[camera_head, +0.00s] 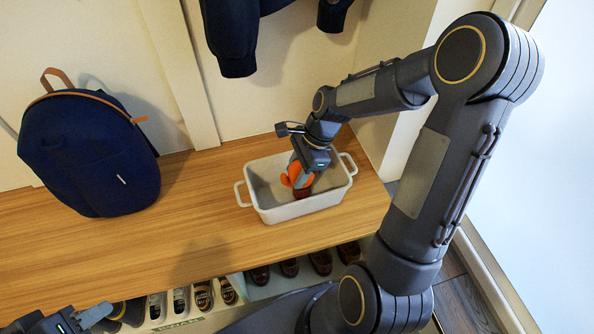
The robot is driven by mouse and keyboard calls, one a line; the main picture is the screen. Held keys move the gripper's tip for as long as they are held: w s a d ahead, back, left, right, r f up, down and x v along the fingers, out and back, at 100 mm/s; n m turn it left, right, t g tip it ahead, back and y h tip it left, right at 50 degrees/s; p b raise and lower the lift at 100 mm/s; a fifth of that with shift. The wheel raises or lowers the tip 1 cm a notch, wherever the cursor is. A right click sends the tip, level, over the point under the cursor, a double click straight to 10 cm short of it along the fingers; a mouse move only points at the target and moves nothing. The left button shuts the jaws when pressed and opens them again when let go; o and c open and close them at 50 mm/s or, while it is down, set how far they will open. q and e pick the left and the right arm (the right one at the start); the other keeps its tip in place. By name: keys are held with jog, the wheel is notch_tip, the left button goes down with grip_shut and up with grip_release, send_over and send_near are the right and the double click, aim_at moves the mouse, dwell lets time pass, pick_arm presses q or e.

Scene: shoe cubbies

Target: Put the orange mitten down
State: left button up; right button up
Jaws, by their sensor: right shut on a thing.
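The orange mitten (287,180) is at my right gripper (300,178), inside the grey-white two-handled bin (300,210) on the wooden bench. My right gripper reaches down into the bin from above and is shut on the mitten. The gripper hides part of the mitten, and I cannot tell whether the mitten touches the bin floor. My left gripper (92,316) is at the bottom left corner, in front of the bench and far from the bin; its jaw opening is not clear.
A dark blue backpack (88,152) stands on the bench (130,250) at the left. Dark clothing (232,40) hangs on the wall above the bin. Several shoes (202,295) sit in cubbies under the bench. The bench between backpack and bin is clear.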

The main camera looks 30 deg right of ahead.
jog(key=o, duration=1)
jog(key=shift+f, duration=0.1)
jog(key=shift+c, duration=0.2)
jog(key=p+v, duration=0.4)
jog(key=v, duration=0.7)
jog(key=shift+a+r, duration=0.15)
jog(key=shift+r, duration=0.05)
jog(key=s+a+r+n+t, duration=0.2)
jog(key=s+a+r+n, duration=0.1)
jog(key=s+n, duration=0.5)
jog(key=s+a+r+n+t, duration=0.2)
jog(key=s+a+r+n, duration=0.2)
jog(key=s+n, duration=0.4)
jog(key=shift+s+a+r+n+t+h+p, duration=0.2)
jog(key=shift+a+n+t+h+p, duration=0.3)
jog(key=shift+n, duration=0.7)
jog(key=shift+a+r, duration=0.1)
